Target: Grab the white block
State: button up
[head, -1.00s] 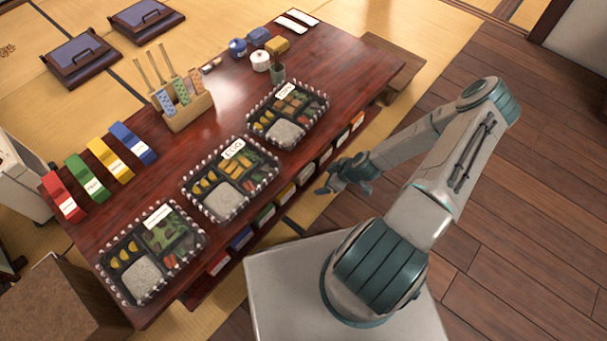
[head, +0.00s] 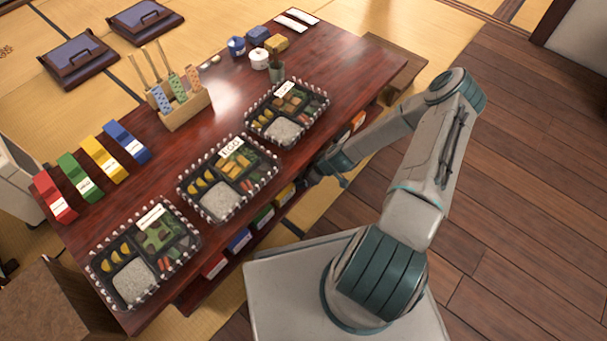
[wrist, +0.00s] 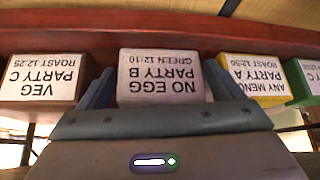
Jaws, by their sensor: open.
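The white block (wrist: 164,76) is in the middle of the wrist view, with upside-down black text reading "NO EGG PARTY B GREEN 12:10" on its face. My gripper (wrist: 158,72) is open, with one blue-grey finger on each side of the block. I cannot tell whether the fingers touch it. In the head view my gripper (head: 322,174) is low at the table's right edge, by the shelf under the tabletop. The white block is not clearly visible there, as my gripper and arm cover that part of the shelf.
A brown block (wrist: 40,82) stands left of the white one in the wrist view, a yellow block (wrist: 245,80) and a green block (wrist: 302,80) right. The red-brown table (head: 335,72) above holds bento boxes, including one labelled "EGG" (head: 228,172).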

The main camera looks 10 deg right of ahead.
jog(key=c, duration=0.7)
jog(key=shift+c, duration=0.2)
jog(key=shift+r, duration=0.25)
